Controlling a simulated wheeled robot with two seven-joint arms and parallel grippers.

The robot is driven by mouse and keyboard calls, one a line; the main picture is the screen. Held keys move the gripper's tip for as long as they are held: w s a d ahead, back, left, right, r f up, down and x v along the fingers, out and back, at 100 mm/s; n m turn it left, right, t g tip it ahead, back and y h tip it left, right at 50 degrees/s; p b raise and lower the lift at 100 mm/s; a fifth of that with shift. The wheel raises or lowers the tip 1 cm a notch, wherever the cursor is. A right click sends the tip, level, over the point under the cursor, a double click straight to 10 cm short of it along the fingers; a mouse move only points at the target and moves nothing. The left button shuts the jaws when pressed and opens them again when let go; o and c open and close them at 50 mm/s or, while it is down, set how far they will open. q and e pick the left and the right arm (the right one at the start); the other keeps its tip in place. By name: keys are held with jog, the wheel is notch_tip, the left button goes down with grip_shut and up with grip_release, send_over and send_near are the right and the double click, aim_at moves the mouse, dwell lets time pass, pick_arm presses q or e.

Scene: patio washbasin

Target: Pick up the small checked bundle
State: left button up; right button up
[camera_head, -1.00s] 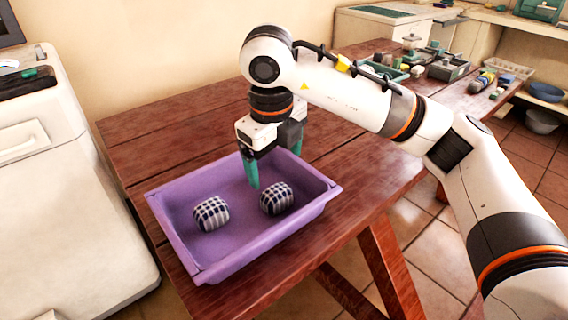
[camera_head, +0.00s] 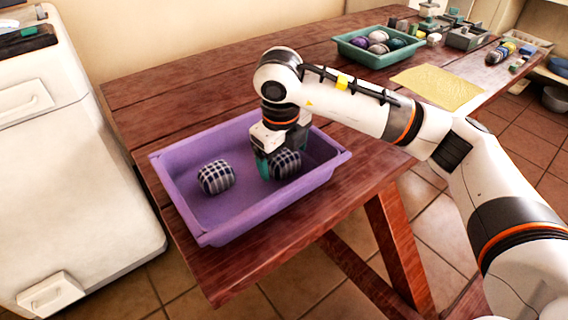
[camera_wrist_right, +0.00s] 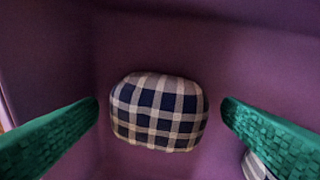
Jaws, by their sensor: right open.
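Two small checked bundles lie in a purple tray (camera_head: 245,215) on the table. The left one (camera_head: 216,177) lies clear of the gripper. The right one (camera_head: 286,164) is at my right gripper (camera_head: 274,168), which is down inside the tray and partly hides it. In the right wrist view a dark blue and cream checked bundle (camera_wrist_right: 158,112) sits between the two green fingers of the right gripper (camera_wrist_right: 160,115). The gripper is open, with a gap on each side of the bundle. My left gripper is not in view.
A green tray (camera_head: 352,52) with several round bundles stands at the back of the wooden table (camera_head: 190,75). A yellow cloth (camera_head: 440,87) lies to its right. Other small items and grey trays (camera_head: 468,38) are farther back. A white cabinet (camera_head: 70,150) stands at left.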

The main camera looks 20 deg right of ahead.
jog(key=shift+f, duration=0.35)
jog(key=shift+c, duration=0.6)
jog(key=shift+r, duration=0.1)
jog(key=c, duration=1.1)
